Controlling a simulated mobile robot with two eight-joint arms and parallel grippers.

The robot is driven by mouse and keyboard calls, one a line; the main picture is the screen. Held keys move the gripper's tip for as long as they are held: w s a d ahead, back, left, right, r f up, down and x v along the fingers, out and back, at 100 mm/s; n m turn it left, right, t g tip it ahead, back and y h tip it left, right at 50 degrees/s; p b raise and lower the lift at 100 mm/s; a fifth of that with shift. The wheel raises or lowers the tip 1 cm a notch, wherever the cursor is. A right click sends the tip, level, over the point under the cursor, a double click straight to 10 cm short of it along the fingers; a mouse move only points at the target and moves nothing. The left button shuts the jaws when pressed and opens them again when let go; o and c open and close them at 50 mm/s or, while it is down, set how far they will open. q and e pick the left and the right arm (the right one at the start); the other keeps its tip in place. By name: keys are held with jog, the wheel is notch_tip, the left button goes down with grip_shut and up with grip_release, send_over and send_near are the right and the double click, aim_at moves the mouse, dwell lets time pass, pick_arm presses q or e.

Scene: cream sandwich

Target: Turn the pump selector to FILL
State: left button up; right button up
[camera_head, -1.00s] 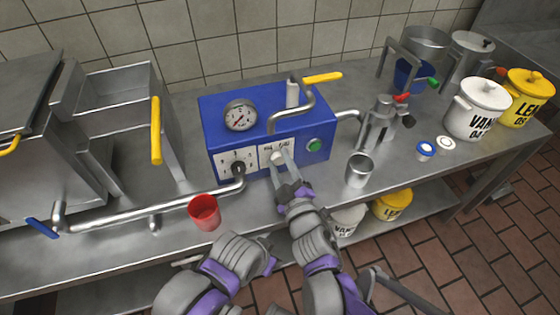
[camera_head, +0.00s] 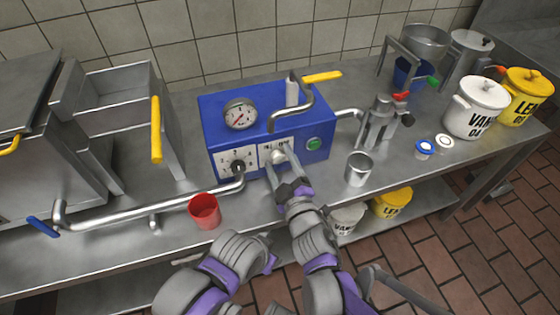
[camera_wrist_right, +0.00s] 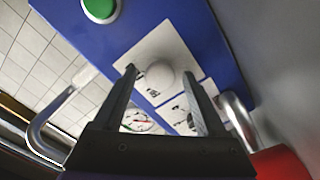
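The pump is a blue box (camera_head: 222,124) on the steel counter, with a gauge and two white dial plates on its front. The selector is the pale round knob (camera_head: 278,156) on the right-hand plate. The knob also shows in the right wrist view (camera_wrist_right: 160,75), and the plate's lettering is partly covered and unreadable. My right gripper (camera_head: 281,160) is at this knob. In the right wrist view its two fingers (camera_wrist_right: 159,72) stand apart, one on each side of the knob, with visible gaps. My left arm shows low in the head view, but its gripper does not.
A black knob (camera_head: 238,166) on the other plate and a green button (camera_head: 314,144) flank the selector. A steel pipe (camera_head: 150,211) runs along the front. A red cup (camera_head: 205,211) and a steel cup (camera_head: 359,169) stand near the counter's front edge.

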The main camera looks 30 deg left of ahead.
jog(key=v, duration=1)
jog(key=shift+s+d, duration=0.25)
jog(key=shift+s, duration=0.05)
